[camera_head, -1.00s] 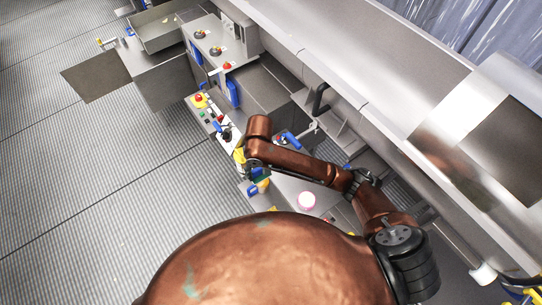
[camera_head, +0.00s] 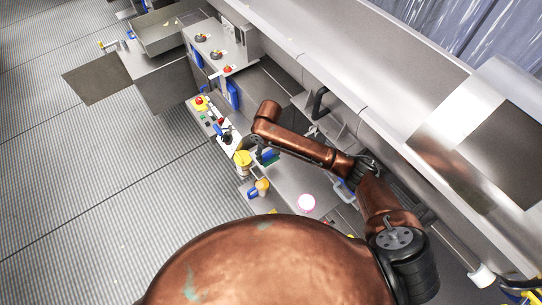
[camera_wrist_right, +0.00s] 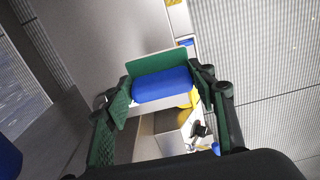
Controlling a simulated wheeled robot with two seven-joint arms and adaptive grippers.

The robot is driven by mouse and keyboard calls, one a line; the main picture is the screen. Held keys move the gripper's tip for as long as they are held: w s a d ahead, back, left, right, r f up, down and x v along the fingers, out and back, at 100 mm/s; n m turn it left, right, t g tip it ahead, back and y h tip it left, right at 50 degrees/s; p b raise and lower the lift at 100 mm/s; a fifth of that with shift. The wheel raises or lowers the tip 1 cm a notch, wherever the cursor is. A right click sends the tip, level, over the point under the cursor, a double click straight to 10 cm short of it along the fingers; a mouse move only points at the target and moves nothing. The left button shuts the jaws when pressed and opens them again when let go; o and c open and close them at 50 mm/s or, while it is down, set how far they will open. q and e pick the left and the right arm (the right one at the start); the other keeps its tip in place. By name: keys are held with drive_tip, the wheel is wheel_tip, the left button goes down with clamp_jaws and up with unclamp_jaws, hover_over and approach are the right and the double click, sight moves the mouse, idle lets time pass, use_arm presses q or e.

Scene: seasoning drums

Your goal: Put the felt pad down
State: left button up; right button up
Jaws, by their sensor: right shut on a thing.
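My right gripper (camera_wrist_right: 160,92) has green-faced fingers and is shut on a blue block with a flat green piece behind it, which I take to be the felt pad (camera_wrist_right: 163,86). The pad sits between the two fingertips, with its long side running from finger to finger. In the head view my right gripper (camera_head: 264,153) hangs below the wrist over the grey bench, and a small green-blue patch shows there. I cannot tell pad from finger in that patch, nor the pad's height above the bench. My left gripper is out of view.
A yellow-topped container (camera_head: 243,158) and an orange-and-white one (camera_head: 262,187) stand on the bench left of and below the gripper. A red emergency button (camera_head: 200,101) is farther left. A steel drum housing (camera_head: 400,90) borders the right.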

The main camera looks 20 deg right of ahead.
sight(270, 153)
drive_tip(key=w+f, duration=0.1)
drive_tip(key=w+d+f, duration=0.1)
drive_tip(key=f, duration=0.1)
drive_tip(key=shift+w+d+f, duration=0.15)
drive_tip(key=shift+w+f, duration=0.05)
drive_tip(key=shift+f, duration=0.1)
drive_tip(key=f, duration=0.1)
drive_tip(key=f+p, duration=0.1)
drive_tip(key=shift+w+d+f, duration=0.2)
drive_tip(key=shift+w+f, duration=0.2)
drive_tip(key=shift+f+p, duration=0.35)
drive_tip(key=shift+p, duration=0.15)
drive_tip(key=shift+f, duration=0.1)
drive_tip(key=o, duration=1)
drive_tip(key=shift+f+b, duration=0.15)
drive_tip(key=shift+b, duration=0.25)
drive_tip(key=shift+w+d+r+b, duration=0.1)
drive_tip(key=shift+r+b, duration=0.65)
drive_tip(key=shift+r, duration=3.15)
